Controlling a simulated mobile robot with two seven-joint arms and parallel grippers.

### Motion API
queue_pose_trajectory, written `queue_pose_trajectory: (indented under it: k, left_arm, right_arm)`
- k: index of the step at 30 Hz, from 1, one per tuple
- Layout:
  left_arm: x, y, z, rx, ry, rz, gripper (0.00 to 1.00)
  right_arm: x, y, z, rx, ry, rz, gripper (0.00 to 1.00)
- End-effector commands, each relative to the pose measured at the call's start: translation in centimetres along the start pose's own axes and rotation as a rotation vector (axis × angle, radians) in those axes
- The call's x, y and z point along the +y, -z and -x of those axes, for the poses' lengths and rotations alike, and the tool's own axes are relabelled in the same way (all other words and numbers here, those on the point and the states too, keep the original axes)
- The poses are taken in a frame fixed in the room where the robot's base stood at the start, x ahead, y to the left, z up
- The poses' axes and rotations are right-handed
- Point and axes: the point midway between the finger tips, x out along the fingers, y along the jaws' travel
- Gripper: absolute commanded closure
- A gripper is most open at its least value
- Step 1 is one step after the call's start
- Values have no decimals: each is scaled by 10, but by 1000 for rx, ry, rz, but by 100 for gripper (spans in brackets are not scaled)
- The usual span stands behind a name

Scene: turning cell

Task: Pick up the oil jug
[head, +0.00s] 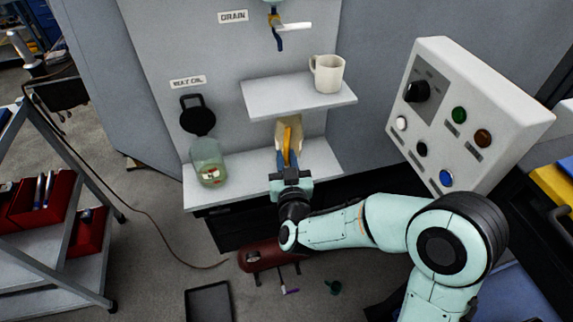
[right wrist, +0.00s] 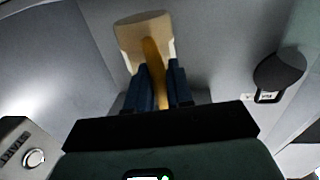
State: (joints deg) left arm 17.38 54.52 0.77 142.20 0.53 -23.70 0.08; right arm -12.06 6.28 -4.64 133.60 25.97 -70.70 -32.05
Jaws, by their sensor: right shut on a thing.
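The oil jug (head: 282,132) has a cream body and an orange-yellow handle. It is just below the upper shelf, over the lower shelf. My right gripper (head: 289,165) is shut on the jug's handle, with its dark blue fingers on either side of it. In the right wrist view the jug (right wrist: 145,29) is beyond the fingertips (right wrist: 160,80), its handle running down between them. The gripper hides the jug's lower part, so I cannot tell whether it touches the lower shelf. My left gripper is not in view.
A white mug (head: 327,74) stands on the upper shelf (head: 285,100), close above the jug. A greenish container (head: 208,160) with a raised black lid (head: 197,114) is at the lower shelf's left. A tap (head: 279,25) is above. A control box (head: 460,115) stands right.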

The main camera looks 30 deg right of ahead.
Motion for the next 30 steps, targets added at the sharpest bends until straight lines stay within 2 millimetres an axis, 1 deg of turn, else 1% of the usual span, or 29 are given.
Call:
queue_pose_trajectory:
  k: [1,6,8,14,21,24,28,30]
  left_arm:
    - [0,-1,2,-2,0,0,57]
    - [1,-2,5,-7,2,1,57]
    - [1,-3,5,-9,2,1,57]
    - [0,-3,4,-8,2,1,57]
    - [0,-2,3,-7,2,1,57]
    - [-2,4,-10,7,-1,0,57]
    - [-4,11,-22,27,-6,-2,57]
    - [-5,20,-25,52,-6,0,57]
  right_arm:
    - [0,9,0,6,-1,-3,100]
    - [0,27,0,5,1,-2,100]
    - [0,31,2,3,2,-2,100]
    - [3,28,25,2,2,-1,100]
    - [9,28,57,3,2,-1,100]
    - [11,26,70,7,1,-5,100]
    - [13,23,86,5,2,-4,100]
    - [14,25,88,5,-1,-2,100]
